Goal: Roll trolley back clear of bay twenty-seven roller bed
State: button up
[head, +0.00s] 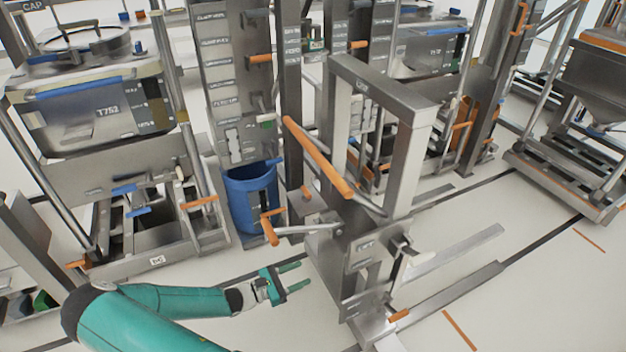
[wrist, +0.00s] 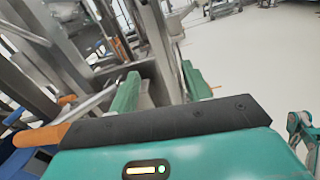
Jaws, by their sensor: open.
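The steel lift trolley (head: 370,255) stands in the middle of the head view, with an upright rectangular frame, an orange push bar (head: 318,157) and low fork legs (head: 450,300) reaching right along the floor. An orange-gripped crank (head: 269,232) sticks out from its left side. My gripper (head: 290,277) is open and empty, low and left of the trolley, apart from it in the head view. In the wrist view, my two green fingers (wrist: 158,88) point at grey metal posts, and an orange grip (wrist: 40,135) shows at the left. The roller bed of bay twenty-seven cannot be made out.
A bay with a bin marked T752 (head: 100,110) stands at the left. A blue bucket (head: 252,200) sits behind the crank by a labelled post (head: 225,90). Another wheeled stand (head: 575,185) is at the right. Pale floor (head: 540,290) lies open at the lower right.

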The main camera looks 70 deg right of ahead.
jog(key=w+d+r+m+t+h, duration=0.2)
jog(key=w+d+r+m, duration=0.15)
jog(key=d+r, duration=0.35)
jog(key=w+d+r+m+t+h, duration=0.1)
jog(key=w+d+r+m+h, duration=0.2)
jog(key=r, duration=0.6)
jog(key=w+d+r+m+t+h, duration=0.1)
jog(key=w+d+r+m+t, duration=0.15)
jog(key=d+r+m, duration=0.4)
jog(key=shift+n, duration=0.6)
jog(key=x, duration=0.9)
jog(key=r+x, duration=0.1)
jog(key=x, duration=0.4)
jog(key=shift+a, duration=0.1)
jog(key=shift+c, duration=0.2)
grip_shut()
